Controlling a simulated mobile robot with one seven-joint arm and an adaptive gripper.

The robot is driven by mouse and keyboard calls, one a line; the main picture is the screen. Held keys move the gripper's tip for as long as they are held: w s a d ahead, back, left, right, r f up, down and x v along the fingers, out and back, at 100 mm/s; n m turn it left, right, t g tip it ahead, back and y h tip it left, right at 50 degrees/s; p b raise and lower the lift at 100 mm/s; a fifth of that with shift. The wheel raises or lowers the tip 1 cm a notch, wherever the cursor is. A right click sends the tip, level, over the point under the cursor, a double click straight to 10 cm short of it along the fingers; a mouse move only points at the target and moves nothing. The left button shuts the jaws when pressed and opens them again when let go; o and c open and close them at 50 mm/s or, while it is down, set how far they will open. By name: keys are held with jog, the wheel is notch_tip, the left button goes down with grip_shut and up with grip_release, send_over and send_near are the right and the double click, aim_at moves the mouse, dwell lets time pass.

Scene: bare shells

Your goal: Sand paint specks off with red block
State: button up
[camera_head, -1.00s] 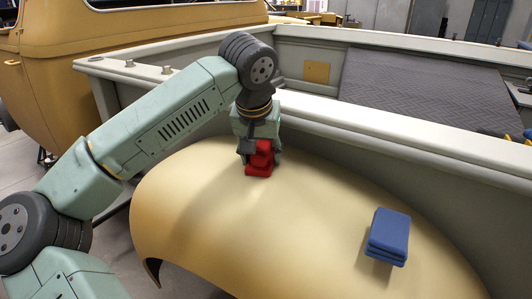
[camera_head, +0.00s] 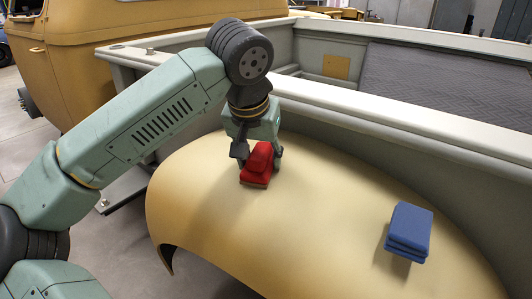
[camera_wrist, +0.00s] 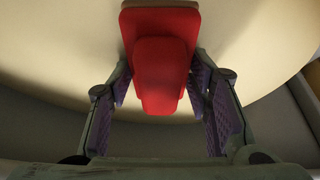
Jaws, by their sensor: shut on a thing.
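The red block (camera_head: 257,164) has a wide base with a narrower grip on top. My gripper (camera_head: 260,154) is shut on it from above, and the block is at the upper left part of the tan fender (camera_head: 310,215). In the wrist view the red block (camera_wrist: 161,70) lies between the two purple-padded fingers of my gripper (camera_wrist: 162,90), its wide base toward the top. I cannot tell whether its underside touches the fender. No paint specks can be made out on the fender in either view.
A folded blue cloth or pad (camera_head: 409,231) lies on the right part of the fender. The pale truck bed wall (camera_head: 400,125) runs close behind the fender. A yellow truck cab (camera_head: 120,65) stands at the upper left. The fender's middle is clear.

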jog(key=shift+w+a, duration=0.7)
jog(key=shift+a, duration=0.25)
jog(key=shift+w+d+p, duration=0.3)
jog(key=shift+w+d, duration=0.4)
jog(key=shift+w, duration=0.25)
jog(key=shift+w+d+p, duration=0.35)
jog(key=shift+w+d, duration=0.35)
jog(key=shift+w, duration=0.25)
jog(key=shift+w+d+p, duration=0.3)
jog(key=shift+w+d, duration=0.4)
jog(key=shift+w, duration=0.25)
notch_tip(320, 180, up, 6)
jog(key=p, duration=0.4)
jog(key=shift+r+p, duration=0.1)
jog(key=shift+p, duration=0.3)
